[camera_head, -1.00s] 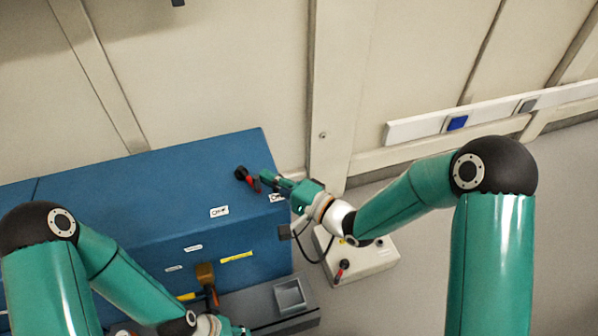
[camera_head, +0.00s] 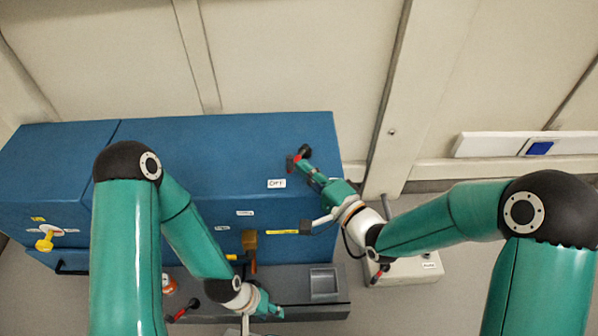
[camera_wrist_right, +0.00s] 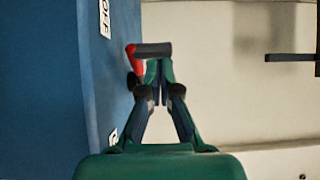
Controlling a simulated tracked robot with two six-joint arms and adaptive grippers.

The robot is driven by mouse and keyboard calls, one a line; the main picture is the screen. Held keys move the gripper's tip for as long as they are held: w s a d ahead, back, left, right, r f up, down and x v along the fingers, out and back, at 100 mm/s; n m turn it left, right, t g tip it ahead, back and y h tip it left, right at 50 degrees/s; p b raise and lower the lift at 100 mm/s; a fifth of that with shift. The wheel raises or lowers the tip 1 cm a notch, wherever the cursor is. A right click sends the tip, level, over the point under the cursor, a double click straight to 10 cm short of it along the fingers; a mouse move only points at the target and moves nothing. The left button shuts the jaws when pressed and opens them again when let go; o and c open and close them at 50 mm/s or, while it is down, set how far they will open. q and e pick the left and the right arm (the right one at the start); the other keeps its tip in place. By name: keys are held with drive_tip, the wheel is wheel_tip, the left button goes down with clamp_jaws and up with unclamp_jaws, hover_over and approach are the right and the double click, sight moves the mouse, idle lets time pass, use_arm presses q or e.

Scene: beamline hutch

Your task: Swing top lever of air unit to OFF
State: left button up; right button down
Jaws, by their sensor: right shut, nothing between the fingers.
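The top lever (camera_head: 294,162), with a red arm and a black end, sits on top of the blue unit (camera_head: 225,140) near its right end. An OFF label (camera_head: 276,183) lies just in front and left of it. My right gripper (camera_head: 300,165) is shut and empty, its fingertips at the lever, partly covering it. In the right wrist view the lever (camera_wrist_right: 137,58) is just beyond the shut fingertips (camera_wrist_right: 155,85); I cannot tell whether they touch. A second label (camera_wrist_right: 112,137) is partly hidden. My left gripper (camera_head: 265,308) is low at the front; its jaws are unclear.
A grey ledge (camera_head: 300,300) runs along the unit's front, with a red-handled lever (camera_head: 182,312) near my left arm. A brown handle (camera_head: 250,243) and a yellow knob (camera_head: 45,240) are on the front. A pale box (camera_head: 405,270) stands at right. The wall is close behind.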

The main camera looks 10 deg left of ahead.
drive_tip(key=shift+a, duration=0.3)
drive_tip(key=shift+d, duration=0.45)
drive_tip(key=d, duration=0.1)
drive_tip(key=s+d, duration=0.1)
drive_tip(key=d, duration=0.1)
drive_tip(key=shift+s+d, duration=0.1)
drive_tip(key=shift+s, duration=0.1)
drive_tip(key=s+a+p, duration=0.1)
drive_tip(key=s+a, duration=0.2)
drive_tip(key=s, duration=0.5)
drive_tip(key=shift+a, duration=0.35)
